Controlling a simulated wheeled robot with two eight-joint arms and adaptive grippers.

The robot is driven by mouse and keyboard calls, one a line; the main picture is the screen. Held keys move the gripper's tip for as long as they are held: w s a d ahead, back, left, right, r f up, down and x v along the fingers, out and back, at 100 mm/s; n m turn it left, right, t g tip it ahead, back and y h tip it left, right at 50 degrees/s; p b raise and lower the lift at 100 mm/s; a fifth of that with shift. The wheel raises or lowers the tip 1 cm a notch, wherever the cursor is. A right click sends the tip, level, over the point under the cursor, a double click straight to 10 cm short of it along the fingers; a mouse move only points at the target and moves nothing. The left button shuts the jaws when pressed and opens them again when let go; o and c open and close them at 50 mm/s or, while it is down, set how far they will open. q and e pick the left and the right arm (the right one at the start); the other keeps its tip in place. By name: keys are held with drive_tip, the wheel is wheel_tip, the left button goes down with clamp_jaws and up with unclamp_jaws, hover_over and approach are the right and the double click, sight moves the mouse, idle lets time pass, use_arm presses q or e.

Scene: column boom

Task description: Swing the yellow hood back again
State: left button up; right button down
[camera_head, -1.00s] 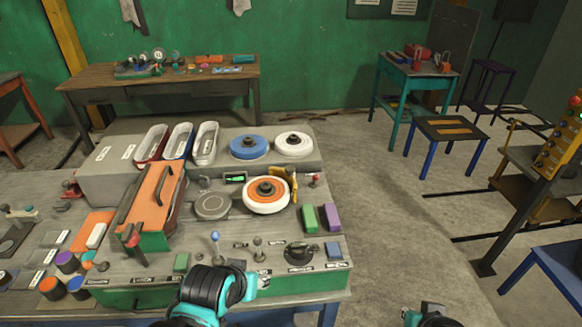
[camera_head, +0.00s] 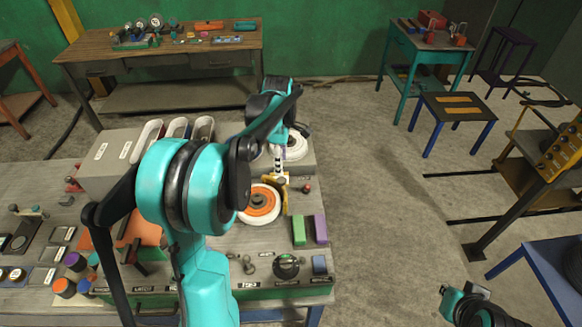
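The yellow hood (camera_head: 284,198) is at the back right edge of the white wheel with the orange face (camera_head: 259,202) on the bench machine. Only parts of it show. My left arm reaches over the bench from the front, and its gripper (camera_head: 281,176) points down at the hood, at or very near its top. The fingers are small and overlap the hood, so I cannot tell whether they grip it. My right gripper (camera_head: 447,291) is low at the right over the floor, away from the bench; its finger opening is unclear.
A green block (camera_head: 299,231) and a purple block (camera_head: 320,229) stand right of the wheel. A red-topped knob (camera_head: 307,188) is close to the hood's right. My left arm covers much of the bench's middle. Open floor (camera_head: 385,200) lies to the right.

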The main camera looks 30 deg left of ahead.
sight(281, 180)
use_arm(q)
wheel_tip(281, 180, down, 7)
drive_tip(key=shift+s+f+b, duration=0.1)
drive_tip(key=shift+f+b, duration=0.1)
drive_tip(key=shift+b, duration=0.2)
drive_tip(key=shift+c, duration=0.2)
clamp_jaws()
